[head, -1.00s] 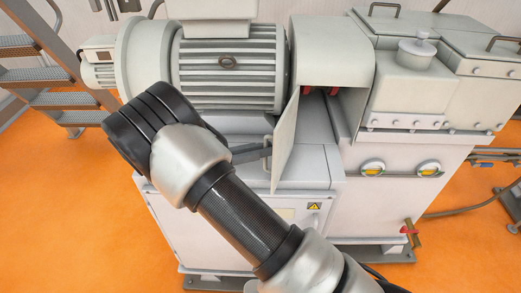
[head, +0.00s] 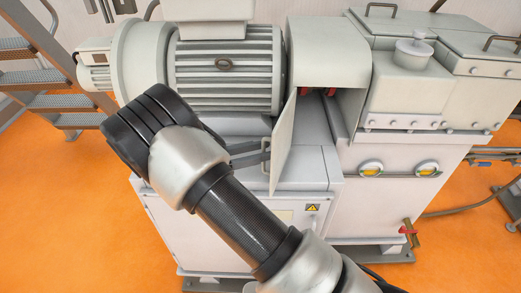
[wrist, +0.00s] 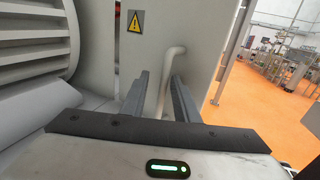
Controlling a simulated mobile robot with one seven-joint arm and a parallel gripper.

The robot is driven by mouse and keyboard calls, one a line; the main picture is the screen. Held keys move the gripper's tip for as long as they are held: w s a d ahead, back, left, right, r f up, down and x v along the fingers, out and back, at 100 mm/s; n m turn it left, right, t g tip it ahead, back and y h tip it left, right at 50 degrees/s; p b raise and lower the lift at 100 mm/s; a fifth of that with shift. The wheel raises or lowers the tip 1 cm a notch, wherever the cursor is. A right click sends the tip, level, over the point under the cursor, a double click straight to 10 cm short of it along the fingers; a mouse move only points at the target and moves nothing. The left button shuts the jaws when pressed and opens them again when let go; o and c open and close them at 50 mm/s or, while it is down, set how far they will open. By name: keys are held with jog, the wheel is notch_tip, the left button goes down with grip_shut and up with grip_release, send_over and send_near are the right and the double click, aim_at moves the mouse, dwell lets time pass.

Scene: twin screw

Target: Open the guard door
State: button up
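The guard door (head: 284,143) is a light grey panel below the hood, between the motor and the gearbox. It stands swung out, with the space behind it showing. Its pale bar handle (head: 266,172) is on the outer face. In the wrist view the door (wrist: 185,22) carries a yellow warning sign, and the handle (wrist: 174,62) rises between my fingers. My gripper (wrist: 160,88) is open around the handle, with a gap on the left finger's side; contact with the right finger cannot be told. In the head view my forearm partly hides the gripper (head: 262,152).
The ribbed motor (head: 225,85) is left of the door, and the grey hood (head: 328,55) is above it. Red parts (head: 328,92) show inside the opening. A cabinet (head: 310,170) stands below. Metal stairs (head: 50,80) are at left. Orange floor (head: 75,220) is clear in front.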

jog(key=b+v, duration=0.1)
jog(key=v, duration=1.6)
jog(key=shift+a, duration=0.25)
